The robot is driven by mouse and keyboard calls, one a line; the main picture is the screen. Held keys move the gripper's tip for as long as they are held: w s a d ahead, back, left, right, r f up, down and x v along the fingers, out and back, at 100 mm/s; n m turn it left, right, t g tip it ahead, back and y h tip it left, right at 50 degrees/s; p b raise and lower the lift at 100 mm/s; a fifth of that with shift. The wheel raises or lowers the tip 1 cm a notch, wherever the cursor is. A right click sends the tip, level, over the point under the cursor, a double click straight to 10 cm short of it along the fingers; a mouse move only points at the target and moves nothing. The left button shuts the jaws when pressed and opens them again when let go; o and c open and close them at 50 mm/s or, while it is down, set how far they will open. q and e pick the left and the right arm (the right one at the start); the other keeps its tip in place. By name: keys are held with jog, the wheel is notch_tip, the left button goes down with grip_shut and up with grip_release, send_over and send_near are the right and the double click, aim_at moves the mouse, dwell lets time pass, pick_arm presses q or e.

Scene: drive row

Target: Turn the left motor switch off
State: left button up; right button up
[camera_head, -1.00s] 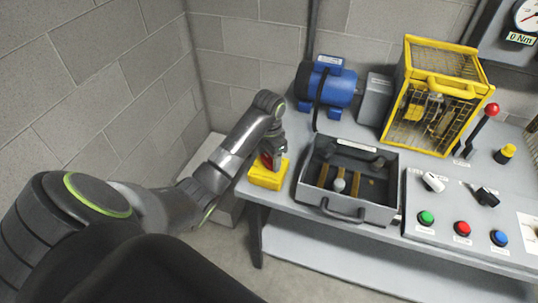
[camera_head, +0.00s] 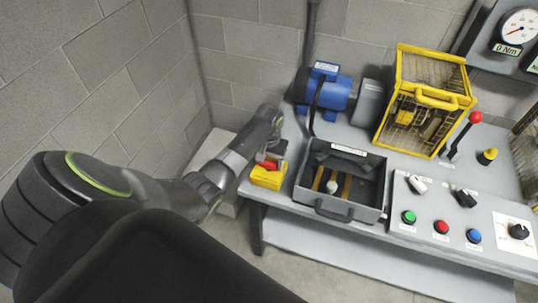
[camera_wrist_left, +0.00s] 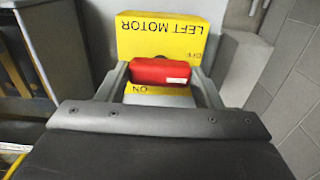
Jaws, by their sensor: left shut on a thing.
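The left motor switch is a yellow box (camera_head: 268,180) with a red handle (camera_head: 269,165), at the left end of the bench in the head view. In the left wrist view the yellow box (camera_wrist_left: 135,40) reads LEFT MOTOR upside down, with OFF at its right side and ON near the bottom. The red handle (camera_wrist_left: 162,72) lies crosswise there, between ON and the title. My left gripper (camera_head: 272,157) is at the switch. In the left wrist view my left gripper (camera_wrist_left: 161,76) is shut on the red handle, one finger at each end. My right gripper is not in view.
An open grey tray (camera_head: 350,213) stands just right of the switch. Behind are a blue motor (camera_head: 328,92) and a yellow cage (camera_head: 423,100). Further right are buttons, knobs and a red-topped lever (camera_head: 463,135). A block wall (camera_head: 95,90) is at left.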

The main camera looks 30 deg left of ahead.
pick_arm(q)
jog(key=shift+n, duration=0.3)
jog(key=o, duration=1)
notch_tip(320, 180, up, 11)
jog(key=b, duration=0.1)
notch_tip(320, 180, up, 5)
jog(key=p, duration=0.2)
send_over(269, 162)
jog(key=shift+r+p, duration=0.75)
jog(key=shift+p, duration=0.45)
